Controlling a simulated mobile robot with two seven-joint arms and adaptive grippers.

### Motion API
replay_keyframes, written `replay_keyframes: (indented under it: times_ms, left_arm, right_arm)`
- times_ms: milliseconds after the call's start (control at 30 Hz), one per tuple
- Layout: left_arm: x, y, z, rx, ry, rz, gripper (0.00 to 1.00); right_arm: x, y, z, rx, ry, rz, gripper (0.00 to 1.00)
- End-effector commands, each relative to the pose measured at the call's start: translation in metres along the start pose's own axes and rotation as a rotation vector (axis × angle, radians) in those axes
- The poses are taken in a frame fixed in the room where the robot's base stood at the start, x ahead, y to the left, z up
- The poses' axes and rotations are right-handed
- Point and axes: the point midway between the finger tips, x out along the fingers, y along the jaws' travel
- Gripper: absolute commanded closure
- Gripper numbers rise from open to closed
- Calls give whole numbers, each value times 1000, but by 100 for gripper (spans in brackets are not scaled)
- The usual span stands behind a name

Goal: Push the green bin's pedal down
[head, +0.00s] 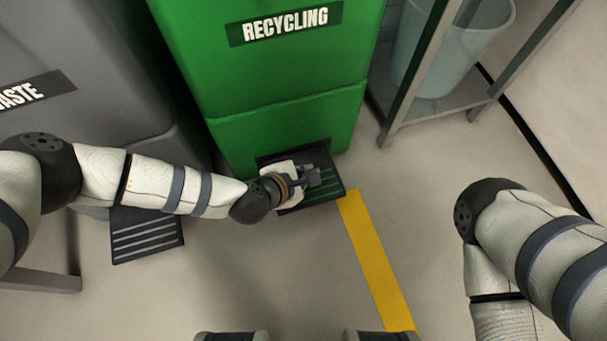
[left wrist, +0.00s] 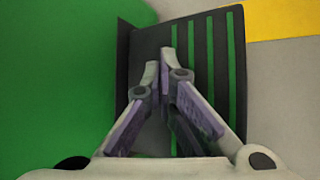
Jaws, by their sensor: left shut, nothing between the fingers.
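The green bin (head: 285,109) with a RECYCLING label stands at the top middle of the head view. Its black pedal (head: 325,190), with green stripes, sticks out at the bin's foot. My left gripper (head: 312,177) is shut and empty, over the pedal. In the left wrist view the closed fingers (left wrist: 160,65) lie in front of the ribbed pedal (left wrist: 222,70), beside the bin's green wall (left wrist: 55,80). I cannot tell whether the fingertips touch the pedal. My right arm shows at the right, but its gripper is out of view.
A grey waste bin (head: 90,100) with a striped black pedal (head: 146,236) stands to the left. A metal rack (head: 425,112) holding a translucent tub (head: 450,50) stands to the right. A yellow floor stripe (head: 376,260) runs toward me over open floor.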

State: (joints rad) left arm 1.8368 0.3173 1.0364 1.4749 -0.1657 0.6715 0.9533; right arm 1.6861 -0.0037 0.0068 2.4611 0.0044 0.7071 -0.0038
Motion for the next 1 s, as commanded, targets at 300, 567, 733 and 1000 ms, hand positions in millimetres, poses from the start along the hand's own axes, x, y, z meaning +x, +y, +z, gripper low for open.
replay_keyframes:
  times_ms: [300, 567, 733, 1000]
  left_arm:
    - [6, -4, -4, 0, 0, 0, 100]
    - [6, -4, -4, 0, 0, 0, 100]
    - [7, -5, -5, 0, 0, 0, 100]
    - [9, -7, -7, 0, 0, 0, 100]
  right_arm:
    - [3, 0, -5, 0, -1, 0, 60]
    - [3, 0, -6, 0, -1, 0, 60]
    - [4, 0, -6, 0, -1, 0, 60]
    - [4, 0, -8, 0, -1, 0, 60]
